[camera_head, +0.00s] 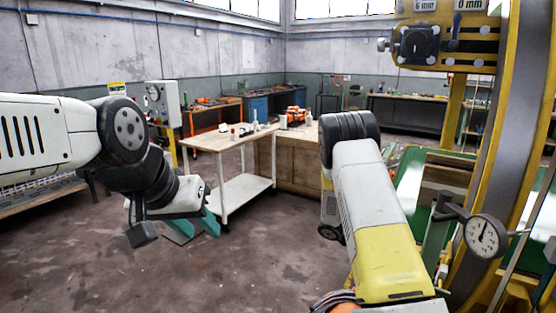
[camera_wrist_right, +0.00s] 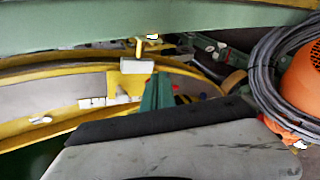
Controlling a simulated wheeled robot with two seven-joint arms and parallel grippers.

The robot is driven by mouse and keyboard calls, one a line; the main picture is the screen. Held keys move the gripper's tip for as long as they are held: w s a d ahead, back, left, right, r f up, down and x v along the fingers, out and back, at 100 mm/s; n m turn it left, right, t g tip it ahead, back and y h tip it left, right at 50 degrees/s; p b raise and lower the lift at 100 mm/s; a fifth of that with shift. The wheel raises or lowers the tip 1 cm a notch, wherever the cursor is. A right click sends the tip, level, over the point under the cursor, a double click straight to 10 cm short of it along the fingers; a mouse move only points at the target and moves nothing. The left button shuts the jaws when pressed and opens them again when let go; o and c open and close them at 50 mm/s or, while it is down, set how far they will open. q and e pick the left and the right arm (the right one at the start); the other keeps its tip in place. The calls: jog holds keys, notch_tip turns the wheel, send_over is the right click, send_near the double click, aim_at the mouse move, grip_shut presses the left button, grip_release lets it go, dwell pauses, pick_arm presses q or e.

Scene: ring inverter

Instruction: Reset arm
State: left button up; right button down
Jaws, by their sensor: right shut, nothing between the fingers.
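In the head view, my left arm comes in from the left and bends down to my left gripper (camera_head: 196,231), whose teal finger parts hang above the bare floor. It is partly hidden by its own wrist, and I cannot tell how far apart its fingers are. I see nothing held there. My right arm reaches across the right side of the head view, with its gripper hidden. In the right wrist view, the teal fingers of my right gripper (camera_wrist_right: 157,92) are together and empty, in front of the yellow curved rim of a machine (camera_wrist_right: 75,118).
A yellow-framed machine (camera_head: 490,130) with a dial gauge (camera_head: 485,237) stands close at the right. A table (camera_head: 238,187) with small items and a wooden cabinet (camera_head: 287,165) stand in the middle. An orange object (camera_wrist_right: 302,75) and grey cable (camera_wrist_right: 262,70) are near my right wrist. Floor at centre-left is free.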

jog(key=s+a+r+t+y, duration=0.1)
jog(key=s+a+r+y, duration=0.3)
jog(key=a+r, duration=0.2)
jog(key=s+a+r+t+y, duration=0.2)
jog(key=s+a+r+y, duration=0.2)
jog(key=r, duration=0.6)
jog(key=shift+s+a+r+y, duration=0.2)
jog(key=shift+a+y, duration=0.3)
jog(key=shift+a, duration=0.45)
jog(key=c, duration=2.1)
grip_release()
jog(key=s+a+r+t+y, duration=0.1)
jog(key=s+a+r+t, duration=0.1)
jog(key=s+a+r, duration=0.1)
jog(key=s+a+r+n+t+y, duration=0.1)
jog(key=s+a+r+t+y, duration=0.1)
jog(key=s+a+r, duration=0.1)
jog(key=s+a+r+n+t+y, duration=0.1)
jog(key=s+a+r+t+y, duration=0.1)
jog(key=s+a+r, duration=0.2)
jog(key=shift+a+r+t, duration=0.2)
jog(key=shift+r+t, duration=0.2)
jog(key=shift+r, duration=0.35)
jog(key=o, duration=0.7)
jog(key=shift+s+a+r, duration=0.1)
jog(key=shift+c, duration=0.2)
